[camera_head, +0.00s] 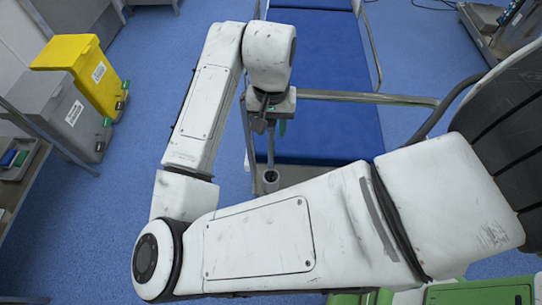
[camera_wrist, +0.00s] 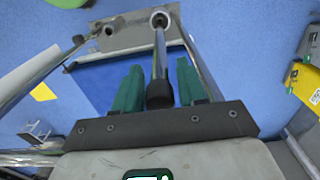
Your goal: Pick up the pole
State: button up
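The pole is a thin grey metal rod (camera_wrist: 160,55) with a black end (camera_wrist: 159,95), seen nearly end-on in the wrist view. Its far end is at a round hole in a metal plate (camera_wrist: 130,36) at the operating table's end. In the head view a short length of the pole (camera_head: 271,152) shows below my gripper (camera_head: 271,127). In the wrist view my gripper (camera_wrist: 159,88) has its two green fingers on either side of the pole's black end. Narrow gaps show beside it, so the fingers look open around it. Contact is hard to judge.
The operating table's blue mattress (camera_head: 322,70) and metal side rail (camera_head: 365,98) lie close beyond my gripper. A yellow bin (camera_head: 85,70) and a grey bin (camera_head: 65,110) stand at the left. Blue floor is clear between the bins and the table.

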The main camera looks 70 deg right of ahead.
grip_shut()
dwell(0.6)
